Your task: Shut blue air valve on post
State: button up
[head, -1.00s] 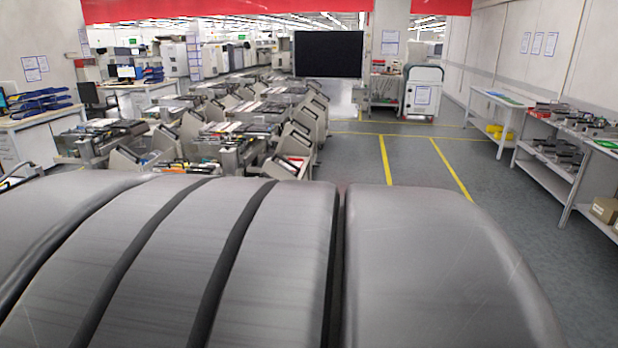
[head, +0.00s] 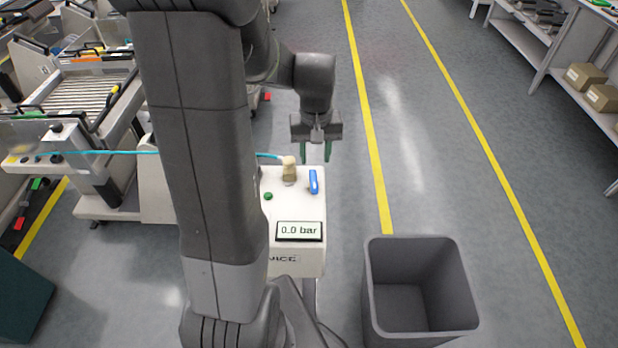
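The blue air valve handle (head: 313,181) is on top of a white box on a post (head: 315,255). The handle points lengthwise, roughly away from me. A display (head: 299,231) on the box reads 0.0 bar. A beige fitting (head: 289,170) with a light-blue hose (head: 110,153) stands left of the handle, with a small green button or lamp (head: 268,196) nearby. My gripper (head: 316,152) appears above and beyond the handle, pointing down, with its green-tipped fingers apart and nothing between them. It looks clear of the valve. My arm hides the box's left part.
A grey open bin (head: 420,255) stands at the right of the post. A feeder trolley (head: 85,95) is at the left, with the hose running to it. Shelves with cartons (head: 600,97) are at the far right. The marked aisle floor between is clear.

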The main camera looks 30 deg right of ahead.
aim_at(314, 185)
notch_tip(314, 185, down, 11)
jog(key=shift+f, duration=0.1)
dwell(0.3)
